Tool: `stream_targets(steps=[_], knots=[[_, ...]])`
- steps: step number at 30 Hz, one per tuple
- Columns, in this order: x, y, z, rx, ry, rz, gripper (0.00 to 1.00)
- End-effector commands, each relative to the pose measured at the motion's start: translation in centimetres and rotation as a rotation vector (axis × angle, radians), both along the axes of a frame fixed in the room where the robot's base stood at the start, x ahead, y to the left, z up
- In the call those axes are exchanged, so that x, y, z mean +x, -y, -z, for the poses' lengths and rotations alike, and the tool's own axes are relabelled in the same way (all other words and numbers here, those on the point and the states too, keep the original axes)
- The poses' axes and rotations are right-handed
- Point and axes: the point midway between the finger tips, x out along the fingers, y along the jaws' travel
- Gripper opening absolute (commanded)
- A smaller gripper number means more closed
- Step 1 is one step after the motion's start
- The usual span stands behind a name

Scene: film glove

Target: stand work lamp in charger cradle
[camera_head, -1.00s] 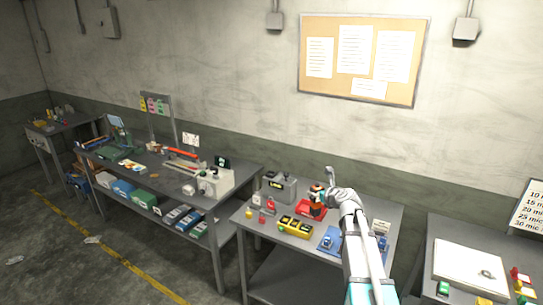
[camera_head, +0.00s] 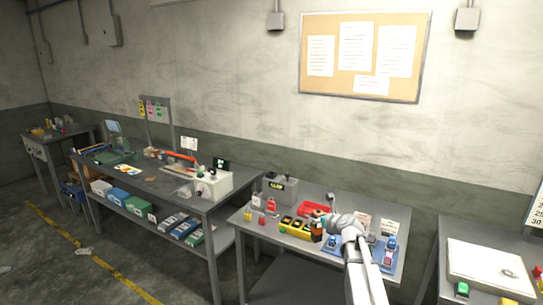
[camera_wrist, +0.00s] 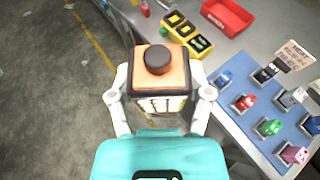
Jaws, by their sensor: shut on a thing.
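My gripper (camera_wrist: 160,100) is shut on the work lamp (camera_wrist: 158,72), an orange and black block with a dark round knob on top and a pale grid on its side. The lamp looks roughly upright between the two fingers. In the head view the lamp (camera_head: 316,235) hangs under my gripper (camera_head: 325,226), at the right end of the charger cradle (camera_head: 288,228). The cradle is yellow with dark bays in a row; in the wrist view the cradle (camera_wrist: 188,34) lies just beyond the lamp. The lamp's underside is hidden.
A red tray (camera_wrist: 229,14) stands behind the cradle and looks empty where it shows. A blue board (camera_wrist: 240,125) with several small coloured items lies to the right. A grey box (camera_head: 280,188) stands at the table's back left. The front table edge is close.

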Motion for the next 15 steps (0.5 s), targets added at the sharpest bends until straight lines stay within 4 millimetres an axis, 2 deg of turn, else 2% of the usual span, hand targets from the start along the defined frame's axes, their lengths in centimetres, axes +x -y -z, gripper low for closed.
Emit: stream_targets(steps=[1, 6, 15], knots=[[0.0, 0.0, 1.6, 0.0, 0.0, 0.0, 0.07], [0.0, 0.0, 3.6, 0.0, 0.0, 0.0, 0.07], [0.0, 0.0, 4.5, 0.0, 0.0, 0.0, 0.07]])
